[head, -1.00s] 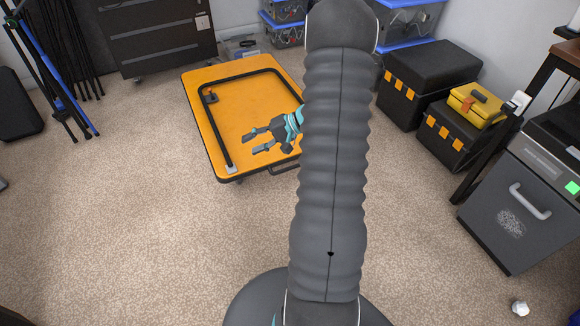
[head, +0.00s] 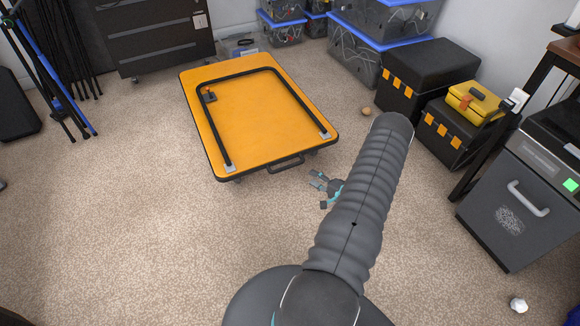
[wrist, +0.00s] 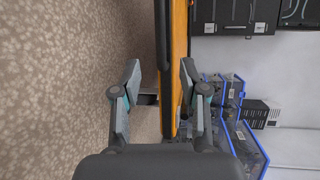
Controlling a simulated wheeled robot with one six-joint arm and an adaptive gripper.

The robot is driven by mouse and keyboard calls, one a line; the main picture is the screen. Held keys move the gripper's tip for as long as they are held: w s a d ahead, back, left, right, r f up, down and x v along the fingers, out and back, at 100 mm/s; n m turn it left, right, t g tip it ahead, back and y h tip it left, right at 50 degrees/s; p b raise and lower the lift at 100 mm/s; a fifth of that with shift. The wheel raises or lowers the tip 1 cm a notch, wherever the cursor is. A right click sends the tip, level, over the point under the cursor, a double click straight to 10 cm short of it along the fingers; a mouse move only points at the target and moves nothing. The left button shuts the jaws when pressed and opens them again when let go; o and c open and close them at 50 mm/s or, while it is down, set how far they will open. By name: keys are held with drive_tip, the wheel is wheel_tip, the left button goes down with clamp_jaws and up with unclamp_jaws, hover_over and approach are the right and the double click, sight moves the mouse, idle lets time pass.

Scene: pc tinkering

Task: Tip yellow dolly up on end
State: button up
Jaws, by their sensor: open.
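The yellow dolly (head: 262,128) lies flat on its wheels on the carpet in the head view, with a folded black tube handle on its deck. A black grab handle (head: 287,164) sticks out from its near edge. My gripper (head: 315,188) is open and low, just in front of the dolly's near right edge and close to the grab handle. In the wrist view the dolly's edge (wrist: 172,60) runs upright between the spread fingers of my gripper (wrist: 160,80). I cannot tell whether either finger touches it.
Black tool boxes (head: 432,75) and a small yellow case (head: 474,104) stand at right. Clear bins (head: 350,50) and a dark cabinet (head: 155,35) stand behind. Tripods (head: 50,75) are at left. Carpet in front of the dolly is clear.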

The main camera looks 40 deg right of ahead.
sight(290, 165)
drive_tip(key=x, duration=1.3)
drive_tip(key=shift+w+f, duration=0.1)
drive_tip(key=shift+w, duration=0.15)
drive_tip(key=shift+c, duration=0.2)
clamp_jaws()
